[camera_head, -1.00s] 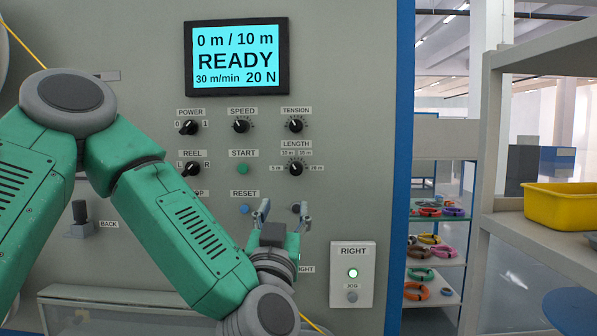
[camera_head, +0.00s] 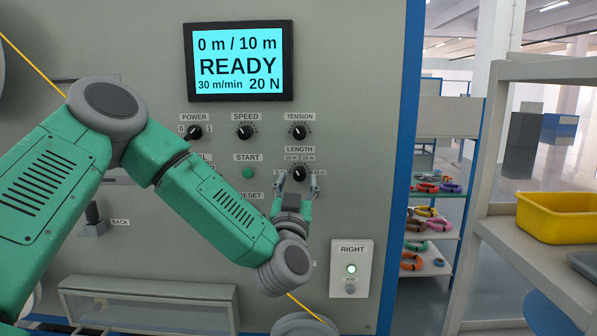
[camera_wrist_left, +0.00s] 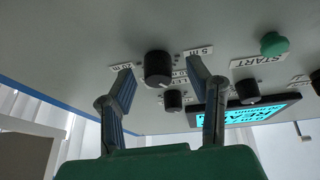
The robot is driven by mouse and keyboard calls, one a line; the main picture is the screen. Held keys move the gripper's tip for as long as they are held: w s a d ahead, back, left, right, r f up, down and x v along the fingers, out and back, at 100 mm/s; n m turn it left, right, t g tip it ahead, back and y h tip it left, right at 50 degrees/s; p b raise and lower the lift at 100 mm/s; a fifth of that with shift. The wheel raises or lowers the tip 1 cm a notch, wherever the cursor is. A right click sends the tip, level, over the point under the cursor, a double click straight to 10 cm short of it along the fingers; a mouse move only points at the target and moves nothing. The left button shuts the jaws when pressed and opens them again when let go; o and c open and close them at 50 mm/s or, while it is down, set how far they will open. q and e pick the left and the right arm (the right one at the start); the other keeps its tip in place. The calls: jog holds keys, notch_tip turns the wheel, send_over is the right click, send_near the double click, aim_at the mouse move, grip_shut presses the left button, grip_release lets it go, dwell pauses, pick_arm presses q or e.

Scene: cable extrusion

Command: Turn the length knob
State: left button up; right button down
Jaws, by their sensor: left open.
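The length knob (camera_head: 299,174) is a black round knob under the LENGTH label on the grey panel. It also shows in the left wrist view (camera_wrist_left: 158,68), between and just beyond my fingertips. My left gripper (camera_head: 297,180) is open, with one finger to each side of the knob in the head view; the left wrist view also shows the open fingers (camera_wrist_left: 160,75). I cannot tell whether a finger touches the knob. The screen (camera_head: 239,61) reads 0 m / 10 m, READY, 30 m/min, 20 N. My right gripper is not in view.
The tension knob (camera_head: 299,132) is just above, and the speed knob (camera_head: 245,132) is up to the left. The green START button (camera_head: 248,172) lies left of the length knob. A RIGHT jog box (camera_head: 350,268) is below right. Shelves with cable coils (camera_head: 427,212) stand at right.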

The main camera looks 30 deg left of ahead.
pick_arm(q)
jog(key=shift+w+a+r, duration=0.2)
jog(key=shift+w+a, duration=0.1)
jog(key=shift+w, duration=0.1)
jog(key=shift+w+r, duration=0.1)
jog(key=shift+w, duration=0.1)
jog(key=shift+d, duration=0.3)
jog(key=shift+r, duration=0.1)
grip_shut()
jog(key=shift+a, duration=0.15)
jog(key=shift+s, duration=0.1)
